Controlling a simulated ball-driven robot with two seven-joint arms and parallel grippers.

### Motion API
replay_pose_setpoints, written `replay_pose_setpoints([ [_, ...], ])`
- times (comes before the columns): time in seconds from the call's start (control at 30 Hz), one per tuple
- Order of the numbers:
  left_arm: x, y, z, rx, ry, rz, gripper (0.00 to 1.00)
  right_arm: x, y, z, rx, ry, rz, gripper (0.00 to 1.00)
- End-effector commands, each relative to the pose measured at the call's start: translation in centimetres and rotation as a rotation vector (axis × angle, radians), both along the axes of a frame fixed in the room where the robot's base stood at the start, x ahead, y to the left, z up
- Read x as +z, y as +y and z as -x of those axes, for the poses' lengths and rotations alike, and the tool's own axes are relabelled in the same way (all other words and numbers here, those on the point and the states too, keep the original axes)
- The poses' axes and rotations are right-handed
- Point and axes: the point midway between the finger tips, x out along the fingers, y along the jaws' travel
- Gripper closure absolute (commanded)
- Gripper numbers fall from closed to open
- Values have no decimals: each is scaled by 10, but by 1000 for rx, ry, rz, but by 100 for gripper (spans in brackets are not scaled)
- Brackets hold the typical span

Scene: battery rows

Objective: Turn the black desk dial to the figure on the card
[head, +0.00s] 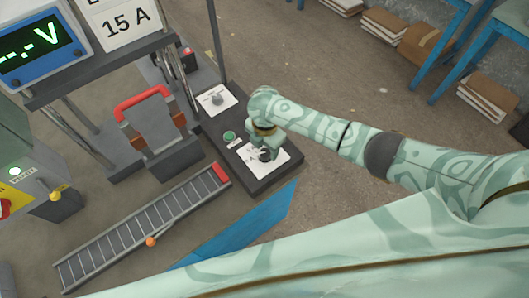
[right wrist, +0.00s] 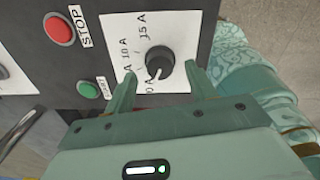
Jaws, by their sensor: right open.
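The black dial (right wrist: 160,66) sits on a white scale plate (right wrist: 178,22) marked 0 A, 10 A and 15 A, with one mark partly covered by a finger. Its pale pointer line seems to face the 0 A end. My right gripper (right wrist: 159,73) is open, with one finger on each side of the dial; I cannot tell whether they touch it. In the head view, the right gripper (head: 264,151) hangs over the dial's plate (head: 279,150) and mostly hides the dial. The card (head: 127,25) reads 15 A. My left gripper is not in view.
The dark desk panel also has a green START button (right wrist: 90,88), a red STOP button (right wrist: 58,29) and a grey knob (head: 216,99) on another white plate. A red-handled switch (head: 142,103), a slatted ramp (head: 140,225) and a blue meter (head: 30,48) stand left.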

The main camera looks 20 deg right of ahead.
Motion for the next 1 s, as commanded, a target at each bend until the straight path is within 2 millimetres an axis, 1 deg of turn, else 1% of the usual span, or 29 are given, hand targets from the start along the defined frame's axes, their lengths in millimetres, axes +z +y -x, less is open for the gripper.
replay_pose_setpoints([
  [0.03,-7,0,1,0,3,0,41,-11,0,0,0,2,1,44],
  [0.13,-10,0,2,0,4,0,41,-19,0,0,0,1,1,44],
  [0.23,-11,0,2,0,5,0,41,-22,0,0,-1,0,0,44],
  [0.47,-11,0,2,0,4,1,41,-21,0,0,-1,-1,-1,44],
  [0.5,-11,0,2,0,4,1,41,-21,0,0,-1,-1,-1,47],
  [0.57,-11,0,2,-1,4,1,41,-21,0,0,-1,-1,-1,64],
  [0.6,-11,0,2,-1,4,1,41,-21,0,0,-1,-1,-1,75],
  [0.63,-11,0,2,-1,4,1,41,-21,0,0,-1,-1,-1,83],
  [0.67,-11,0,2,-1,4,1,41,-21,0,0,-1,-1,-1,89],
  [0.87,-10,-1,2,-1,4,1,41,-21,0,0,-6,-1,-1,89],
  [1.0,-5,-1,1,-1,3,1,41,-20,0,0,-32,-1,0,89],
])
